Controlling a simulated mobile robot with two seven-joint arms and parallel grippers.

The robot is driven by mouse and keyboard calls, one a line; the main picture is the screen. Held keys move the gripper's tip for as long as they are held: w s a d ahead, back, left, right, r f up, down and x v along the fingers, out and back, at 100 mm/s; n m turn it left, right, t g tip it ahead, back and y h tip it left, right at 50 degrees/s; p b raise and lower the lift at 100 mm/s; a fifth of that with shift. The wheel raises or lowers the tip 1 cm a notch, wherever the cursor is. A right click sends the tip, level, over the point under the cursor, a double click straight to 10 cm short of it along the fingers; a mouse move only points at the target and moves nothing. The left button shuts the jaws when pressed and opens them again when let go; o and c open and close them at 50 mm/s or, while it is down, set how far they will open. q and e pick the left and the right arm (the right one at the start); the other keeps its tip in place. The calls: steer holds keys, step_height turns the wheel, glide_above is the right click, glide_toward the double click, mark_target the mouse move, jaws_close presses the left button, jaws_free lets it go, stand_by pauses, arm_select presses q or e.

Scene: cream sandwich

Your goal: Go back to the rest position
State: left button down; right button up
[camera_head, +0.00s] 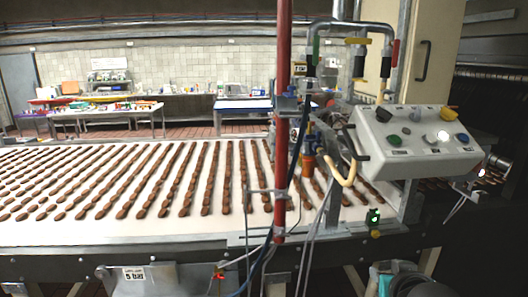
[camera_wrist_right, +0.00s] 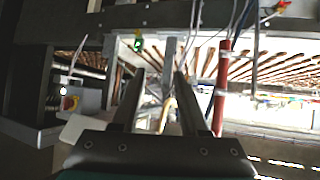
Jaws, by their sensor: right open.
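My right gripper (camera_wrist_right: 159,73) shows in the right wrist view with its two dark fingers apart and nothing between them. In the head view, only a dark rounded shape (camera_head: 412,285) at the bottom right may be part of my right arm; its fingers cannot be made out there. My left gripper is in neither view. The conveyor (camera_head: 90,232) carries many rows of brown biscuits on a white belt. In the right wrist view, the biscuit rows (camera_wrist_right: 270,66) lie beyond the fingers, at the upper right.
A control panel (camera_head: 400,165) with coloured buttons stands at the right of the belt. A red pole (camera_head: 283,90) rises beside it, with hoses and pipes around. A small green-lit box (camera_head: 373,216) sits at the belt's near edge. Tables with items (camera_head: 105,112) stand at the back.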

steer(key=s+a+f+n+g+y, duration=0.1)
steer(key=s+a+f+g, duration=0.2)
steer(key=s+f, duration=0.35)
steer(key=s+a+f+n+g+y, duration=0.1)
steer(key=s+a+f+n+g, duration=0.2)
steer(key=s, duration=0.7)
steer(key=s+a+f+g+y, duration=0.1)
steer(key=s+a+f+g, duration=0.15)
steer(key=s+f, duration=0.5)
step_height(320, 180, down, 32)
steer(key=s+r+b, duration=0.1)
steer(key=s+b, duration=0.2)
steer(key=b, duration=0.8)
steer(key=s+d+f+b, duration=0.1)
steer(key=s+f+b, duration=0.4)
steer(key=f, duration=0.7)
steer(key=s+d+f+g+b, duration=0.1)
steer(key=s+f+b, duration=0.4)
steer(key=s+f, duration=0.5)
step_height(320, 180, down, 3)
steer(key=shift+s+d+r+b, duration=0.1)
steer(key=shift+s+d+b, duration=0.05)
steer(key=shift+d+b, duration=0.2)
steer(key=shift+g, duration=0.25)
